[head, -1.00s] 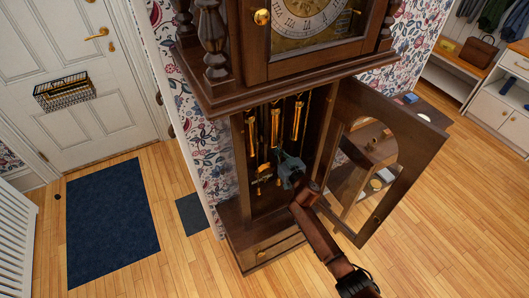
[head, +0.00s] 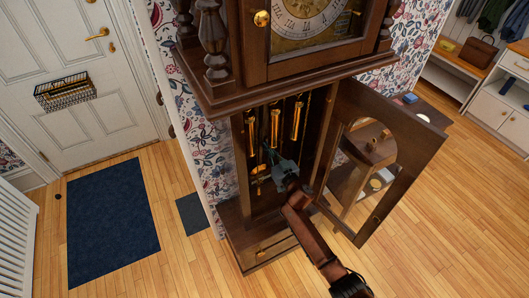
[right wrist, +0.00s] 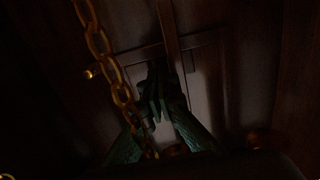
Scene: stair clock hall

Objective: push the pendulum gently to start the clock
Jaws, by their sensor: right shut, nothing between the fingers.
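The tall wooden clock (head: 232,215) stands with its case door (head: 401,180) open to the right. Three brass weights (head: 274,126) hang inside the case. My right gripper (head: 269,153) is inside the case, shut and empty, just below and beside the weights. In the right wrist view its fingers (right wrist: 157,82) meet in front of the dark back of the case. A narrow upright rod (right wrist: 168,35), which looks like the pendulum rod, runs just above the fingertips; I cannot tell whether they touch. The pendulum bob is not clear to see. My left gripper is not in view.
A brass chain (right wrist: 105,55) hangs close to the left of the fingers in the right wrist view. The open door stands close to the right of my arm. A blue mat (head: 112,222) lies by the white door (head: 80,100). The wooden floor at the right is clear.

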